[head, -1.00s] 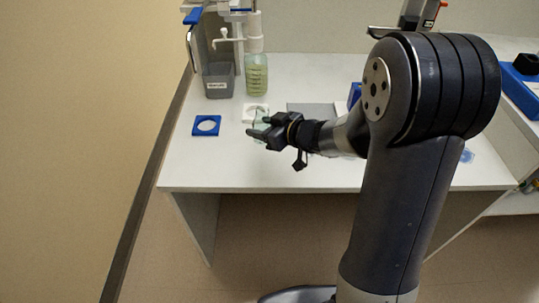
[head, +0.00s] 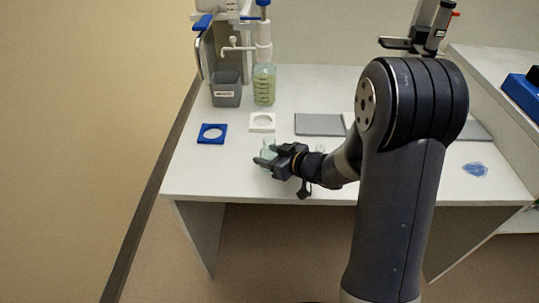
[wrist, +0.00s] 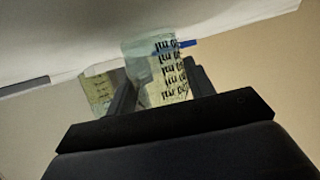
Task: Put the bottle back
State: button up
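My gripper (head: 266,156) is over the near part of the bench with a small clear bottle (head: 268,146) between its fingers. In the wrist view, the fingers (wrist: 160,88) press against both sides of the bottle (wrist: 162,68), which has dark graduation marks. The fingers hide part of it, and I cannot tell if its base touches the bench. A white square holder with a round opening (head: 252,123) lies empty beyond the gripper. A blue square holder (head: 202,134) lies empty to its left.
A larger bottle of pale green liquid (head: 264,88) stands under a dispenser at the back, beside a grey labelled bin (head: 226,95). A grey flat plate (head: 320,125) lies right of the white holder. A blue patch (head: 474,170) lies at the right. The left front bench is clear.

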jog(key=o, duration=0.4)
jog(key=shift+o, duration=0.2)
jog(key=shift+r, duration=0.1)
jog(key=shift+s+d+r, duration=0.1)
jog(key=shift+d+r, duration=0.05)
jog(key=shift+r, duration=0.05)
jog(key=p+v, duration=0.2)
jog(key=v, duration=0.9)
jog(key=shift+s+d, duration=0.25)
